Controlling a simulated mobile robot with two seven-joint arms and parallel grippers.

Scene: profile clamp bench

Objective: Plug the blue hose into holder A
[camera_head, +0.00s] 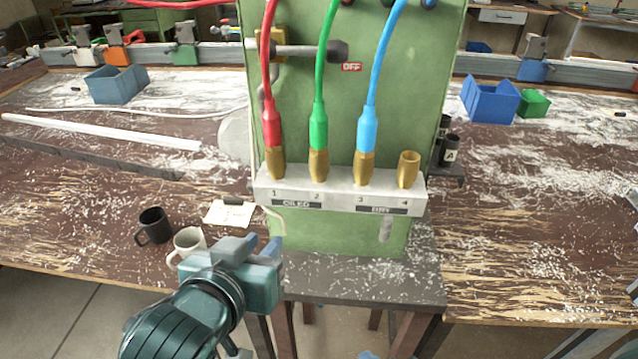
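The blue hose (368,125) hangs from the top of the green panel (300,110), its end seated on the brass fitting (364,169) at position 3 of the white numbered block (415,203). Holder A (450,152) is a dark cylindrical holder with a white "A" label, on a small shelf at the panel's right side; a second dark cylinder stands just behind it. My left gripper (238,256) is low in front of the bench, below and left of the block, touching no hose; its fingers are not clear. Only a sliver of my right gripper (633,291) shows at the right edge.
The red hose (271,125) and green hose (319,125) sit at positions 1 and 2. The brass fitting (408,170) at 4 is bare. A black mug (153,226), a white mug (188,243) and a paper note (228,214) lie near my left gripper. Blue bins stand further back.

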